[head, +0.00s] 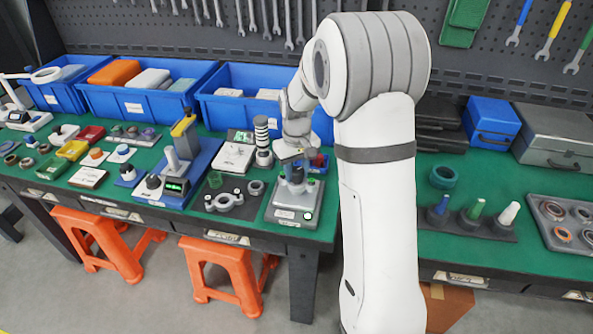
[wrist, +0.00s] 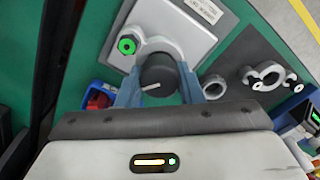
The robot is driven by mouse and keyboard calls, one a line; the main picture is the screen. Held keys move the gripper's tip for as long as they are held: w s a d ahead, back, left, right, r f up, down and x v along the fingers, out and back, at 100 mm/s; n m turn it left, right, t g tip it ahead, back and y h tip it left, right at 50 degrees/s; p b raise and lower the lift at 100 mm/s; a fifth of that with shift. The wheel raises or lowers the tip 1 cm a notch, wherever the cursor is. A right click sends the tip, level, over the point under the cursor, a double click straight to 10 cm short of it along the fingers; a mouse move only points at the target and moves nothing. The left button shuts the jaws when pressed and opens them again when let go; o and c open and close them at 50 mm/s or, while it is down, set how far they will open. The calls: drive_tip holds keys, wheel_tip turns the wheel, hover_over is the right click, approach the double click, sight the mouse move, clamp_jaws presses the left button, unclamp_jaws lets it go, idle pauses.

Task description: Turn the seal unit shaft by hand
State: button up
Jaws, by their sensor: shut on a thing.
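The seal unit (head: 287,213) is a light grey plate with a housing on the green bench, left of my arm in the head view. It also shows at the top of the wrist view (wrist: 185,28). Its shaft end is a dark round knob (wrist: 158,75) with a white line pointing left and slightly down. My gripper (wrist: 160,84) has its two blue fingers on either side of the knob, shut on it. In the head view my gripper (head: 293,170) is small above the unit, and the knob is mostly hidden there.
A dark mat with a grey clamp ring (head: 225,201) and a smaller ring lies left of the unit. A striped cylinder (head: 262,142) stands close behind. Blue bins (head: 225,110) line the back.

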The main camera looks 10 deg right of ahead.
drive_tip(key=shift+m, duration=1.9)
drive_tip(key=shift+d+m, duration=0.1)
drive_tip(key=shift+m, duration=1.9)
drive_tip(key=shift+s+m+b, duration=0.1)
drive_tip(key=shift+m+b, duration=0.2)
drive_tip(key=shift+m, duration=3.3)
drive_tip(key=o, duration=1)
drive_tip(key=shift+c, duration=0.2)
